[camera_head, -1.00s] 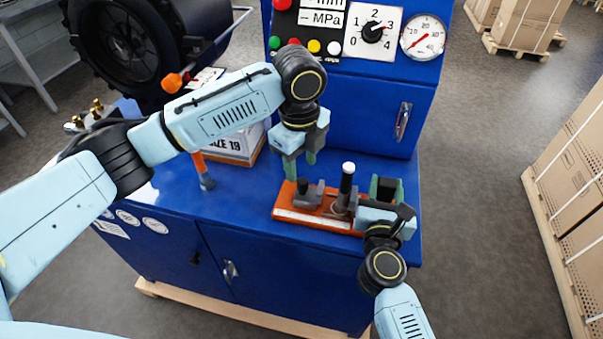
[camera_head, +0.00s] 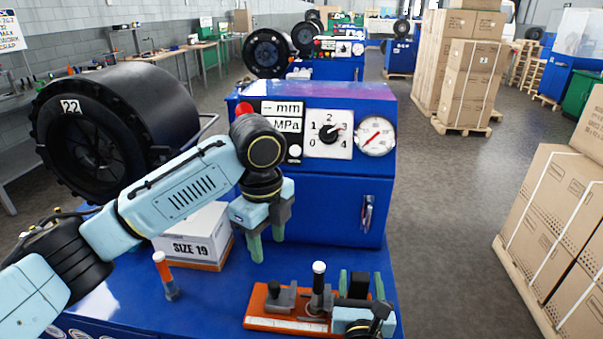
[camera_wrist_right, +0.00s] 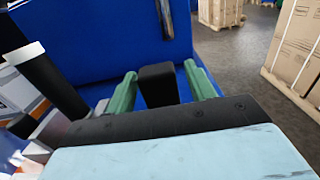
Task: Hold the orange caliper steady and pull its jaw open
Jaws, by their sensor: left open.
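The orange caliper (camera_head: 258,315) lies on the blue bench top, with a pale scale along its front edge. It carries a dark grey knobbed block (camera_head: 279,296) at left, a dark upright post with a white top (camera_head: 319,285), and a black block (camera_head: 358,286) at right. The block also shows between the fingers in the right wrist view (camera_wrist_right: 158,85). My left gripper (camera_head: 268,248) is open and empty, above and behind the caliper's left end, apart from it.
An orange-and-grey tool (camera_head: 163,275) stands at left on the bench. A white SIZE 19 box (camera_head: 193,238) is behind it, with a large black tyre (camera_head: 110,130) further back. A blue panel with dials (camera_head: 320,150) rises behind the caliper. Bare bench lies left of the caliper.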

